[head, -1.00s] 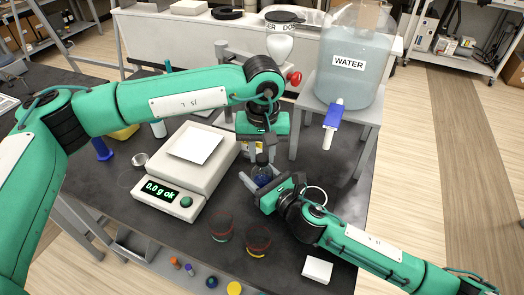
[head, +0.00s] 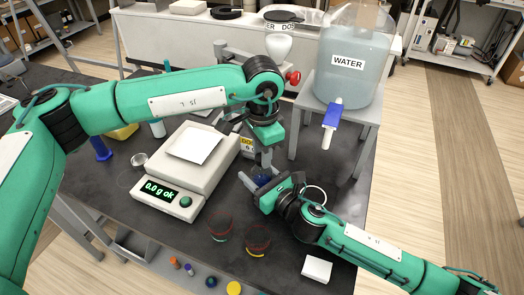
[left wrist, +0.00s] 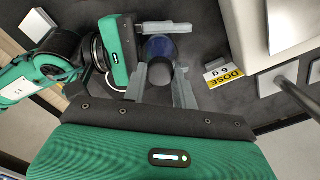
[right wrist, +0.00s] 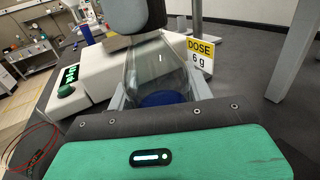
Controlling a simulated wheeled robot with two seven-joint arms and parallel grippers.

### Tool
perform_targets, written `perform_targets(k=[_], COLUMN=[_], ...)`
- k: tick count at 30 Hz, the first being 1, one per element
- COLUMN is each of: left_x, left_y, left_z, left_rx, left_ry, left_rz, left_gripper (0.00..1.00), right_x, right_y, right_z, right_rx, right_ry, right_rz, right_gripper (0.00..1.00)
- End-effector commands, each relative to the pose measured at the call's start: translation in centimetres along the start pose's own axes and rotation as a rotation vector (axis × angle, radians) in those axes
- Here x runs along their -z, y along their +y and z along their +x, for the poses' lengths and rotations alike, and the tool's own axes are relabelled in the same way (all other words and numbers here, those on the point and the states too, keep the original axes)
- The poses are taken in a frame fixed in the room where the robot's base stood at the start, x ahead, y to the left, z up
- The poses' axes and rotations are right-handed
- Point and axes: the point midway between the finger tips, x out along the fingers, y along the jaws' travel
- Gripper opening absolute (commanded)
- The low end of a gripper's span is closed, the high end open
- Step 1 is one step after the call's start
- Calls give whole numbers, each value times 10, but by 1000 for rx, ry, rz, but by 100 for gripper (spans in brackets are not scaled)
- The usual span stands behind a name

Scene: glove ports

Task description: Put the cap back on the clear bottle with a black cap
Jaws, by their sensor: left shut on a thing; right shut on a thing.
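The clear bottle (right wrist: 160,68) with blue contents stands between the fingers of my right gripper (head: 258,182), which is shut on it. The blue shows inside the bottle in the left wrist view (left wrist: 160,47). My left gripper (head: 264,156) is above the bottle, pointing down, shut on the black cap. A dark, rounded shape at the bottle's top in the right wrist view looks like this cap (right wrist: 135,14). The cap is close to the bottle mouth; I cannot tell whether it is seated. In the head view the fingers hide cap and mouth.
A balance (head: 170,190) reading 0.0 g stands to the left. A yellow "DOSE 6 g" sign (right wrist: 201,50) is close by. A water tank (head: 345,75) on a stand is at the back right. Two clear cups (head: 257,238) and a white block (head: 317,269) are in front.

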Motion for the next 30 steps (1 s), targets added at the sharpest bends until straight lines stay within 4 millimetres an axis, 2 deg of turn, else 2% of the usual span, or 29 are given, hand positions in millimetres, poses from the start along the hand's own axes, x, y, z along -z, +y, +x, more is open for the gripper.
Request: perform_targets(k=[2, 3, 6, 16, 25, 30], left_x=[0, 0, 0, 0, 1, 0], left_y=[-1, -1, -1, 0, 0, 0], left_z=[-1, -1, -1, -3, -38, -45], left_rx=[3, 3, 2, 1, 2, 0], left_ry=[2, 2, 1, 1, 3, 0], left_rz=[-3, -3, -4, -3, -4, -4], left_gripper=[8, 32, 50, 50, 50, 50], right_x=[1, 1, 1, 1, 1, 1], right_y=[0, 0, 0, 0, 0, 0], right_z=[0, 0, 0, 0, 0, 0], right_rx=[-1, -1, -1, 0, 0, 0], right_ry=[2, 2, 2, 2, 2, 2], right_rz=[0, 0, 0, 0, 1, 1], right_gripper=[0, 0, 0, 0, 0, 0])
